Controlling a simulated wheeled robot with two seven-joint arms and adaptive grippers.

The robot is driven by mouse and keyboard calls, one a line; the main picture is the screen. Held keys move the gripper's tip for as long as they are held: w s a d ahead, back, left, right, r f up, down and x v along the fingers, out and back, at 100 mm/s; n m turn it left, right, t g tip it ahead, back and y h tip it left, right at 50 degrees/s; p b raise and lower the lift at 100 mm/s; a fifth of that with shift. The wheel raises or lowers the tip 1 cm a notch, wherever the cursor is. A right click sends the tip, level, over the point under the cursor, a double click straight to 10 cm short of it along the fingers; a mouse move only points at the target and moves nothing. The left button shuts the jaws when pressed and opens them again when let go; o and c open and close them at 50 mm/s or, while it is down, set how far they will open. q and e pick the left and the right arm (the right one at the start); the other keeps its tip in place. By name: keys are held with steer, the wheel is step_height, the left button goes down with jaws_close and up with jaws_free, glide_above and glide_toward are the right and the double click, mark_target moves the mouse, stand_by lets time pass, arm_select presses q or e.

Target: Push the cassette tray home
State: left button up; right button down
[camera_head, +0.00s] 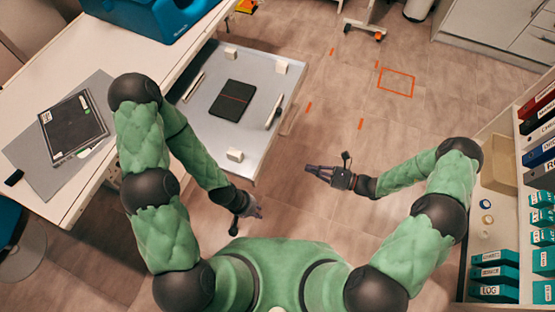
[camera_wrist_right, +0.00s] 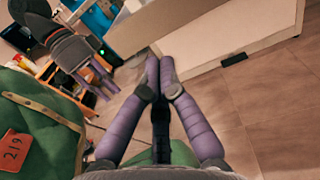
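The cassette tray (camera_head: 205,125) is a flat grey tray sticking out from the side of the white table in the head view. A flat black cassette (camera_head: 232,100) lies on it, among small pale blocks and bars. My left gripper (camera_head: 257,212) is below the tray's near corner, apart from it; its finger opening is unclear. It also shows at upper left in the right wrist view (camera_wrist_right: 97,85). My right gripper (camera_head: 312,170) is right of the tray, over the floor, clear of it. In the wrist view its purple fingers (camera_wrist_right: 159,60) meet at the tips, with nothing between them.
The white table (camera_head: 100,50) carries a dark tablet-like device (camera_head: 72,125) on a grey mat and a blue machine (camera_head: 150,12). A shelf with binders and teal boxes (camera_head: 495,273) stands at right. Floor with orange marks (camera_head: 397,82) is clear right of the tray.

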steer(key=b, duration=0.2)
glide_toward(269, 153)
steer(key=x, duration=0.7)
steer(key=shift+w+a, duration=0.1)
